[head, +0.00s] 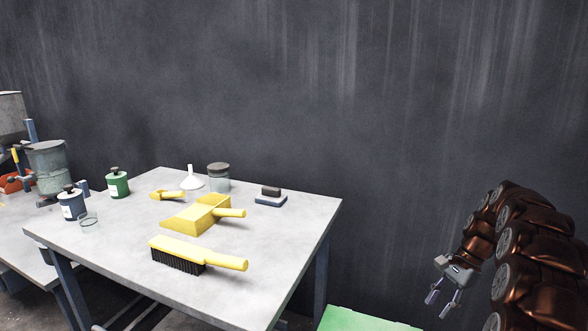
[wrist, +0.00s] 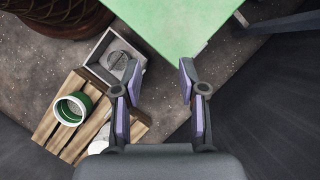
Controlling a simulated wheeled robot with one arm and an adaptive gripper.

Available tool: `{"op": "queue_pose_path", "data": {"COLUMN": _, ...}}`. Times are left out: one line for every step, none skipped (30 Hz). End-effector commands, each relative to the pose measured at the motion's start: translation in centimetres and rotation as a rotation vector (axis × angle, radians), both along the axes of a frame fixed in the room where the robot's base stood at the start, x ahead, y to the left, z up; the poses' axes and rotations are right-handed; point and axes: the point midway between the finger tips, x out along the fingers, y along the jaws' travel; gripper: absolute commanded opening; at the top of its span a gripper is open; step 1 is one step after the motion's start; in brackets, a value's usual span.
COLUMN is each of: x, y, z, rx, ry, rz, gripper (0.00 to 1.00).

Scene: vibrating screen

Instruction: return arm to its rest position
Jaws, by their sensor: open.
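My gripper (head: 441,298) is at the right of the head view, at the end of my copper-coloured arm. It hangs fingers down, to the right of the table and apart from it. In the wrist view my gripper (wrist: 158,80) has its two fingers spread with nothing between them. Below it there are the floor, a green surface and a wooden pallet. My arm is folded at the right edge of the head view, and part of it is cut off by the frame.
A grey table (head: 290,240) holds a yellow brush (head: 198,254), a yellow dustpan (head: 200,216), bottles, a jar and a funnel. A green surface (head: 355,320) lies low beside the table. A dark wall stands behind.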

Motion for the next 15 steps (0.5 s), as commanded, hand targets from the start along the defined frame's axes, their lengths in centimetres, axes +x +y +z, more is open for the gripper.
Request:
{"op": "queue_pose_path", "data": {"x": -0.5, "y": 1.3, "z": 1.0, "rx": -0.003, "ry": -0.010, "rz": 0.038, "gripper": 0.41}}
{"op": "queue_pose_path", "data": {"x": -0.9, "y": 2.0, "z": 1.4, "rx": -0.005, "ry": -0.015, "rz": 0.061, "gripper": 0.41}}
{"op": "queue_pose_path", "data": {"x": -1.4, "y": 3.0, "z": 1.8, "rx": -0.004, "ry": -0.019, "rz": 0.092, "gripper": 0.41}}
{"op": "queue_pose_path", "data": {"x": -1.8, "y": 3.7, "z": 2.2, "rx": -0.006, "ry": -0.024, "rz": 0.116, "gripper": 0.41}}
{"op": "queue_pose_path", "data": {"x": -2.1, "y": 4.3, "z": 2.6, "rx": -0.009, "ry": -0.032, "rz": 0.137, "gripper": 0.41}}
{"op": "queue_pose_path", "data": {"x": -2.7, "y": 5.2, "z": 3.1, "rx": -0.012, "ry": -0.039, "rz": 0.167, "gripper": 0.41}}
{"op": "queue_pose_path", "data": {"x": -3.2, "y": 5.9, "z": 3.3, "rx": -0.013, "ry": -0.042, "rz": 0.191, "gripper": 0.41}}
{"op": "queue_pose_path", "data": {"x": -3.6, "y": 6.6, "z": 3.6, "rx": -0.016, "ry": -0.047, "rz": 0.214, "gripper": 0.41}}
{"op": "queue_pose_path", "data": {"x": -4.2, "y": 7.4, "z": 4.1, "rx": -0.020, "ry": -0.056, "rz": 0.244, "gripper": 0.41}}
{"op": "queue_pose_path", "data": {"x": -4.7, "y": 8.0, "z": 4.4, "rx": -0.023, "ry": -0.058, "rz": 0.267, "gripper": 0.41}}
{"op": "queue_pose_path", "data": {"x": -5.3, "y": 8.6, "z": 4.6, "rx": -0.024, "ry": -0.059, "rz": 0.291, "gripper": 0.41}}
{"op": "queue_pose_path", "data": {"x": -6.0, "y": 9.4, "z": 5.0, "rx": -0.028, "ry": -0.065, "rz": 0.321, "gripper": 0.41}}
{"op": "queue_pose_path", "data": {"x": -6.6, "y": 10.0, "z": 5.3, "rx": -0.031, "ry": -0.072, "rz": 0.344, "gripper": 0.41}}
{"op": "queue_pose_path", "data": {"x": -7.2, "y": 10.5, "z": 5.5, "rx": -0.033, "ry": -0.074, "rz": 0.366, "gripper": 0.41}}
{"op": "queue_pose_path", "data": {"x": -8.0, "y": 11.3, "z": 5.7, "rx": -0.036, "ry": -0.078, "rz": 0.398, "gripper": 0.41}}
